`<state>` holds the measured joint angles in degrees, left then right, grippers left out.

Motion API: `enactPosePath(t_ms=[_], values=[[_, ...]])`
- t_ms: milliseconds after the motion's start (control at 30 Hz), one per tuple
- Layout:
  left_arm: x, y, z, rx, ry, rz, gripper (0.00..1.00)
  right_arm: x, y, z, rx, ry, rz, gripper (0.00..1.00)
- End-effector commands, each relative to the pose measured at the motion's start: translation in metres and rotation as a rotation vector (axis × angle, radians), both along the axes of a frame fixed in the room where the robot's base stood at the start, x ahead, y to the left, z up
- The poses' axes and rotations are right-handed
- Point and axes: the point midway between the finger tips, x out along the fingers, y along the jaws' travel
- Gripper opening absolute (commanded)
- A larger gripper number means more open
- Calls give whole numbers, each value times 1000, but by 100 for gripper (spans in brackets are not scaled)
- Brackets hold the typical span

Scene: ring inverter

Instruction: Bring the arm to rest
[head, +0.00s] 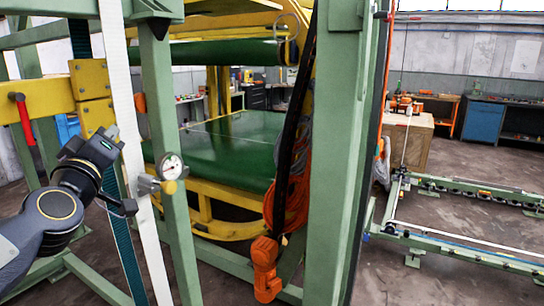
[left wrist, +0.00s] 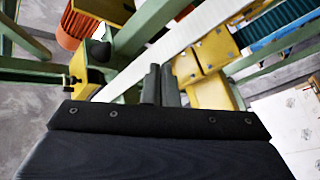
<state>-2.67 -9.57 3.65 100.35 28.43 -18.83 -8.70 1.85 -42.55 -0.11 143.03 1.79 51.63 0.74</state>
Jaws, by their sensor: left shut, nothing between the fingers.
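My left arm comes in from the left in the head view. My right gripper is in neither view.
A green post (head: 336,150) stands close in the middle. A gauge (head: 172,165) and a red-handled lever (head: 22,118) sit near the left arm. An orange motor (head: 265,268) hangs low by the green belt bed (head: 235,140). Open floor and a low green rail frame (head: 470,250) lie right.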

Motion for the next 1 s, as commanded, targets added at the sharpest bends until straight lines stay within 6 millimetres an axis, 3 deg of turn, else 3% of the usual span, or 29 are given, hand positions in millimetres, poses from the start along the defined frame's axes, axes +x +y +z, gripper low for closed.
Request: enactPosePath(t_ms=[33,200,400,500,600,700,1000], values=[[-19,-16,-31,47,104,-85,0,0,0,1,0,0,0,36],[-80,-61,-138,155,447,-310,0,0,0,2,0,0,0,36],[-171,-91,-255,222,827,-491,0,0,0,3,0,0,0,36],[-214,-99,-300,239,986,-553,0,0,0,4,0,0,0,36],[-248,-103,-330,249,1107,-593,0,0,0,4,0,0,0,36],[-268,-106,-348,251,1181,-616,0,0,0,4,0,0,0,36],[-278,-107,-356,253,1216,-628,0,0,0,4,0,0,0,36]])
